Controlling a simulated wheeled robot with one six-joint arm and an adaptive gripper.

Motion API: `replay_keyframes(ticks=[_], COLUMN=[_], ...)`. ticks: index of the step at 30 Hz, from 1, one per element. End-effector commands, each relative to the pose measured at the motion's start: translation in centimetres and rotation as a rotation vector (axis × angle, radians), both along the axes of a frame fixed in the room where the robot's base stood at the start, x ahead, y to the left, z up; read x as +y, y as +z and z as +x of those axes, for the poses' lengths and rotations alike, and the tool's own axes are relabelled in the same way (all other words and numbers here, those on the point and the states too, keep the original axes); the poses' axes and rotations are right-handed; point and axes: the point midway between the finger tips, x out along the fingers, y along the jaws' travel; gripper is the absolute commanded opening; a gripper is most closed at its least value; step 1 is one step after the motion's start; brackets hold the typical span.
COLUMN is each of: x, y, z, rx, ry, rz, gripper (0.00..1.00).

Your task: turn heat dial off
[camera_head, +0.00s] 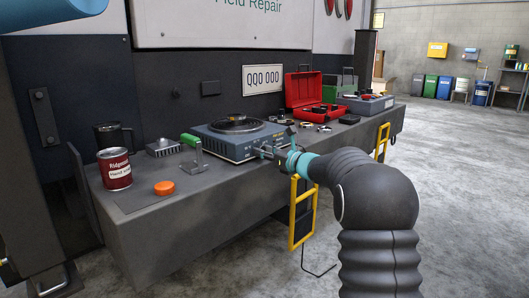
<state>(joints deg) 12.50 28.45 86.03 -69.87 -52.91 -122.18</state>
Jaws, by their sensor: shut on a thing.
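The blue-grey hot plate (230,142) stands on the tailgate bench with a dark round part on its top. Its front panel faces me. My gripper (262,152) is at the right part of that front panel. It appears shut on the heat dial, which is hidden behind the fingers. The dial's setting cannot be read from here.
A green-handled clamp (193,150), a red can (115,169) and an orange cap (164,188) are left of the hot plate. A red toolbox (304,92) and a grey-blue case (366,104) stand to the right. A yellow step frame (302,212) hangs below the bench's front edge.

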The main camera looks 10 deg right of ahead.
Motion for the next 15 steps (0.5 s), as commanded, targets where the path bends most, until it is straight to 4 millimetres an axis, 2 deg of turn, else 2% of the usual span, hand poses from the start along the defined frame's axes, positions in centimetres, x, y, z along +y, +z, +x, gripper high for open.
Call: replay_keyframes(ticks=[2,11,15], x=[-0.21,0.11,-0.59], y=[0.02,0.02,0.09], z=[0.04,-0.05,-0.83], rx=[0.0,0.0,0.0], ry=[-0.004,0.001,-0.001], rz=[0.0,0.0,0.0], gripper=[0.44,0.44,0.44])
